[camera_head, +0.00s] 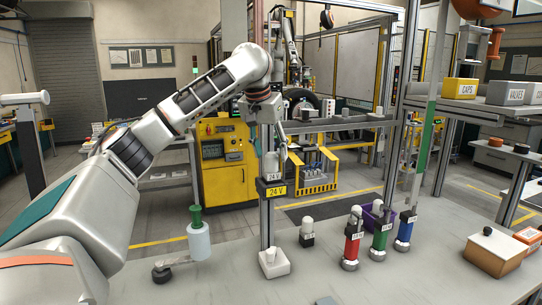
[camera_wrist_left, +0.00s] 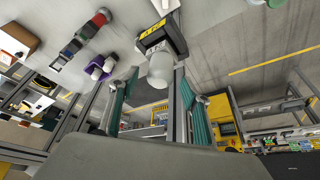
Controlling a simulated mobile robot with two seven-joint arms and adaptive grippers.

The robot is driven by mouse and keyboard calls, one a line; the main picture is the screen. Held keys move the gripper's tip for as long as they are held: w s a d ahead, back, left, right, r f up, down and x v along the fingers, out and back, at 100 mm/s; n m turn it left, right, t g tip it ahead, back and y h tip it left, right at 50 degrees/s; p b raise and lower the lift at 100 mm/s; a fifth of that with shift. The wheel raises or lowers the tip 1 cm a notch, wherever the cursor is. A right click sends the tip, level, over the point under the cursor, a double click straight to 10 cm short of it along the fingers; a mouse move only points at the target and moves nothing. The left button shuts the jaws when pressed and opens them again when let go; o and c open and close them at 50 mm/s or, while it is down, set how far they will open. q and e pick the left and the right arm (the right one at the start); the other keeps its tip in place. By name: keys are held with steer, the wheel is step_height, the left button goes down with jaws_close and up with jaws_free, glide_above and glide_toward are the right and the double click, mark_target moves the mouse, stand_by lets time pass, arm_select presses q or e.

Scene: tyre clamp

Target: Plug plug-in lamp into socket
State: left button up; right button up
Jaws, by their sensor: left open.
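A lamp with a frosted white bulb and a white "24 V" label (camera_head: 273,165) stands upright at the top of the black socket with a yellow "24 V" label (camera_head: 271,191), on an upright post. In the left wrist view the bulb (camera_wrist_left: 161,70) lies between my fingertips, with the socket (camera_wrist_left: 160,38) just beyond it. How deep the lamp's base sits in the socket is hidden. My left gripper (camera_head: 271,146) points down over the lamp. Its teal-padded fingers (camera_wrist_left: 157,78) are apart, with gaps beside the bulb. My right gripper is not seen.
A second white-topped lamp on a black base (camera_head: 307,232) stands on the grey bench (camera_head: 230,285). Red (camera_head: 352,245), green (camera_head: 380,238) and blue (camera_head: 404,232) units stand to the right, near a purple bin (camera_head: 373,216). A green-topped bottle (camera_head: 198,238) stands left.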

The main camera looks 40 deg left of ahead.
arm_select(q)
steer(key=v, duration=1)
steer(key=shift+s+d, duration=0.1)
steer(key=shift+d, duration=0.05)
